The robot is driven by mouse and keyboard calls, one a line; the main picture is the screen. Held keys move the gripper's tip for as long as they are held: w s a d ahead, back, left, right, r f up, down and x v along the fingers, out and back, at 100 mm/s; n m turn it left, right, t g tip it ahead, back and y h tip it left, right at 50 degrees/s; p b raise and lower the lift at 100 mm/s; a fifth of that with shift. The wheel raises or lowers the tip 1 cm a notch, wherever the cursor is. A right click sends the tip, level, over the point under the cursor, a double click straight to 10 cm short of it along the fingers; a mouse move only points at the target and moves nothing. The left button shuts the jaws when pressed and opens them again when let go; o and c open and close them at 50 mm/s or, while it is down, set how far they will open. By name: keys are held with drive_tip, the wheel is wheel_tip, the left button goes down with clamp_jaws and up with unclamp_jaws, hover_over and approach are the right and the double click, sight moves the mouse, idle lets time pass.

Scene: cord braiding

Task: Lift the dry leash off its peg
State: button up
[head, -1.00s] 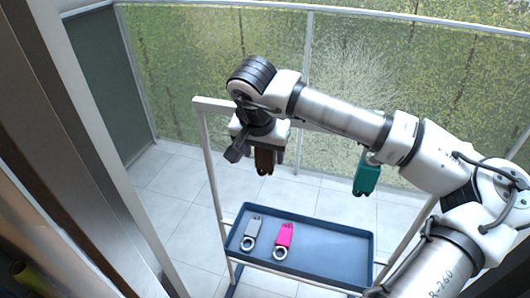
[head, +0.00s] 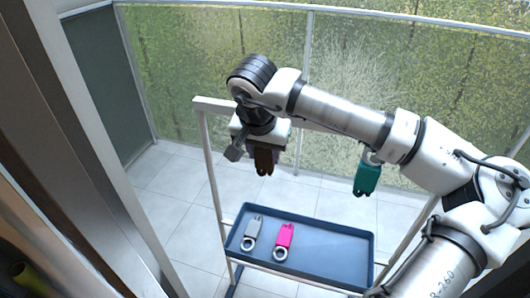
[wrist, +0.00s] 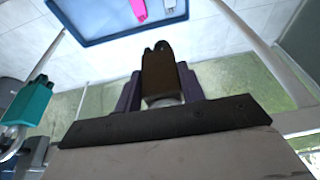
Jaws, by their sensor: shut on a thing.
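My gripper (head: 263,154) hangs over the left part of the white rack's top rail. It is shut on a brown leash (head: 264,165), which points downward below the fingers. In the wrist view the brown leash (wrist: 160,68) sits between the two dark purplish fingers, with a pale ring part at its near end. Whether it still touches a peg is hidden by the gripper. A teal leash (head: 367,178) hangs from the rail to the right, by a grey ring; it also shows in the wrist view (wrist: 28,103).
A blue tray (head: 335,277) stands low in the rack (head: 212,165). A grey leash (head: 252,231) and a pink leash (head: 284,240) lie in its left half; the right half is bare. A glass railing (head: 400,75) is behind, a door frame at the left.

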drive_tip(key=shift+w+r, duration=0.2)
drive_tip(key=shift+r, duration=0.3)
idle(1.1)
drive_tip(key=shift+s, duration=0.1)
drive_tip(key=shift+s+a+b, duration=0.25)
drive_tip(key=shift+s+a, duration=0.1)
drive_tip(key=shift+s, duration=0.65)
drive_tip(key=shift+s+a+b, duration=0.25)
drive_tip(key=shift+s+a, duration=0.05)
drive_tip(key=shift+s, duration=0.7)
drive_tip(key=shift+s+a+b, duration=0.25)
drive_tip(key=shift+s+a, duration=0.1)
drive_tip(key=shift+s, duration=0.65)
